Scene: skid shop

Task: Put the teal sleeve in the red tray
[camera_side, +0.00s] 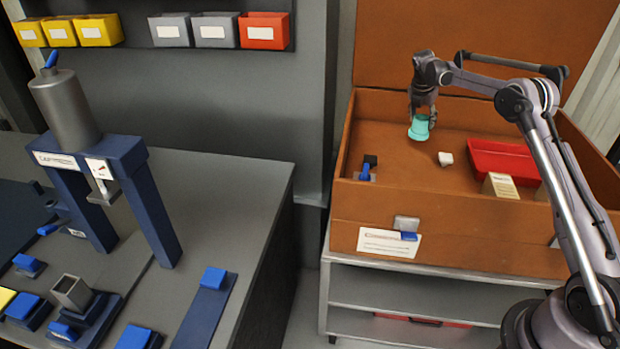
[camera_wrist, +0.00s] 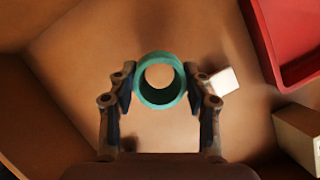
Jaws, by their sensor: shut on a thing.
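The teal sleeve (camera_side: 419,127) is a short open ring. My gripper (camera_side: 424,112) is shut on it, over the floor of the brown box. In the wrist view the sleeve (camera_wrist: 160,81) sits between the two fingers of my gripper (camera_wrist: 163,95), its opening facing the camera and brown floor showing through it. I cannot tell how high the sleeve is above the floor. The red tray (camera_side: 500,160) lies in the box to the right of the sleeve, apart from it. The tray's corner also shows at the upper right of the wrist view (camera_wrist: 268,45).
A small white block (camera_side: 445,159) lies between sleeve and tray. A cream labelled box (camera_side: 500,186) stands before the tray. A dark holder with a blue part (camera_side: 366,172) is at the box's left. Brown box walls (camera_side: 450,218) surround the floor.

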